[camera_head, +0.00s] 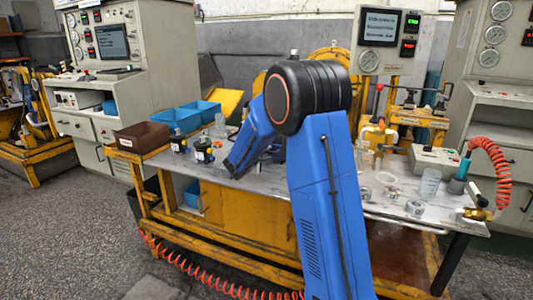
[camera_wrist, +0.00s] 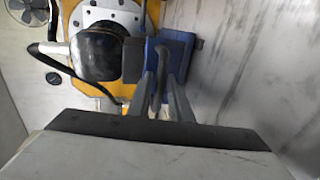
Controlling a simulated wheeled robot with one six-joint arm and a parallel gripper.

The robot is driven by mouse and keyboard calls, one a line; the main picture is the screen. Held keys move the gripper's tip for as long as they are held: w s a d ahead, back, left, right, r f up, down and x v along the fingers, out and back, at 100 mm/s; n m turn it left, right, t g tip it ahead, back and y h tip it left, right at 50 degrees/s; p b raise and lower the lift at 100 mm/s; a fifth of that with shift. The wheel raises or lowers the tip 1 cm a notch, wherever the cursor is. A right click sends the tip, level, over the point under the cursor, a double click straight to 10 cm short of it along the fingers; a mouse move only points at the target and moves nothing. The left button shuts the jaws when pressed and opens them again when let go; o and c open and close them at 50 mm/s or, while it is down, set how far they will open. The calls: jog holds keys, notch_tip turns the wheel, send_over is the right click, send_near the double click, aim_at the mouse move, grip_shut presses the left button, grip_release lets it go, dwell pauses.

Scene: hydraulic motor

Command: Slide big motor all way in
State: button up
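In the wrist view, a rounded black body (camera_wrist: 97,53), which looks like the big motor, sits against a yellow round mount (camera_wrist: 72,20) with a pale bolted ring. A blue block (camera_wrist: 178,50) with a dark side piece stands right beside it. My gripper (camera_wrist: 163,85) reaches up from the bottom of that view, its grey fingers close together at the near edge of the blue block. Whether they grip it is unclear. In the head view, my blue arm covers the middle of the bench, and I cannot make out the motor or my gripper's fingertips there.
A grey-topped yellow workbench (camera_head: 255,205) spans the middle. Blue bins (camera_head: 175,119), a brown box (camera_head: 140,136) and small black parts stand at its left. Jars, metal rings and a control box (camera_head: 436,160) with a red coiled hose (camera_head: 500,165) crowd its right. Grey floor lies in front.

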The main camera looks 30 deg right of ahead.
grip_shut()
jog(key=x, duration=0.2)
jog(key=r+x, duration=0.1)
jog(key=x, duration=0.4)
jog(key=shift+w+d+r, duration=0.2)
jog(key=shift+w+d, duration=0.15)
jog(key=shift+d, duration=0.1)
jog(key=shift+w+d+r, duration=0.1)
jog(key=shift+w+d, duration=0.2)
grip_release()
jog(key=shift+d, duration=0.1)
jog(key=v, duration=1.7)
jog(key=shift+a, duration=0.25)
